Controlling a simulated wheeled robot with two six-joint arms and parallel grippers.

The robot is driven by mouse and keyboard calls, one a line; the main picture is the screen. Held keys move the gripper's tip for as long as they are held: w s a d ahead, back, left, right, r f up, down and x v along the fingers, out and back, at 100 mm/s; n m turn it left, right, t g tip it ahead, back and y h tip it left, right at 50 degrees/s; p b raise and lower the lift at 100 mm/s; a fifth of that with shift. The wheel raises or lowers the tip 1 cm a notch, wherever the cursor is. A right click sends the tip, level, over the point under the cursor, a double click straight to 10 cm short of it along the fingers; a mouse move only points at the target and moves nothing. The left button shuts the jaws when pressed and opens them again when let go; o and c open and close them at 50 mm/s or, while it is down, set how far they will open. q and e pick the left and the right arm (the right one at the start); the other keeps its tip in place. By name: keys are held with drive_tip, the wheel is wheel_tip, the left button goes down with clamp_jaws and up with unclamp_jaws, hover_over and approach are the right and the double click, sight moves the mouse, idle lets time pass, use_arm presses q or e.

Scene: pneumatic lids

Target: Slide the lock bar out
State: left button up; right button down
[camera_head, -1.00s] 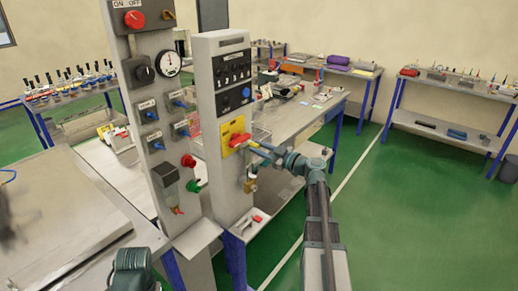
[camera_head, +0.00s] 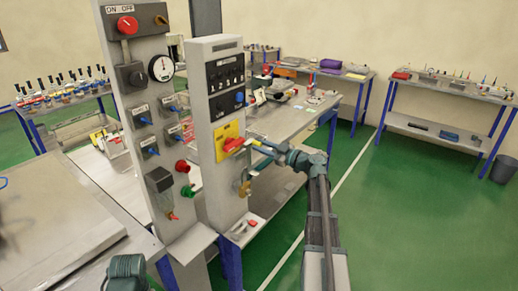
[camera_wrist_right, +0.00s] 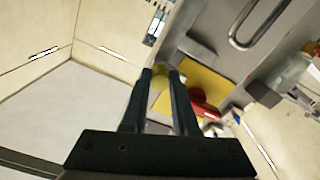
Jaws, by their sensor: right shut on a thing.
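A yellow plate (camera_head: 228,137) with a red bar-like piece (camera_head: 233,144), which I take for the lock bar, is on the front of the grey control column (camera_head: 222,85).
A taller grey panel (camera_head: 143,90) with a gauge, switches and red and green knobs stands left of the column. A metal worktop (camera_head: 60,235) is at the left. Benches with tools line the back. Green floor (camera_head: 420,225) at the right is clear.

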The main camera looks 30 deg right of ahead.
drive_tip(key=c, duration=0.7)
unclamp_jaws()
drive_tip(key=shift+w+d, duration=0.1)
drive_tip(key=shift+d, duration=0.25)
drive_tip(key=shift+a, duration=0.1)
drive_tip(key=v, duration=1.3)
drive_tip(key=shift+s, duration=0.4)
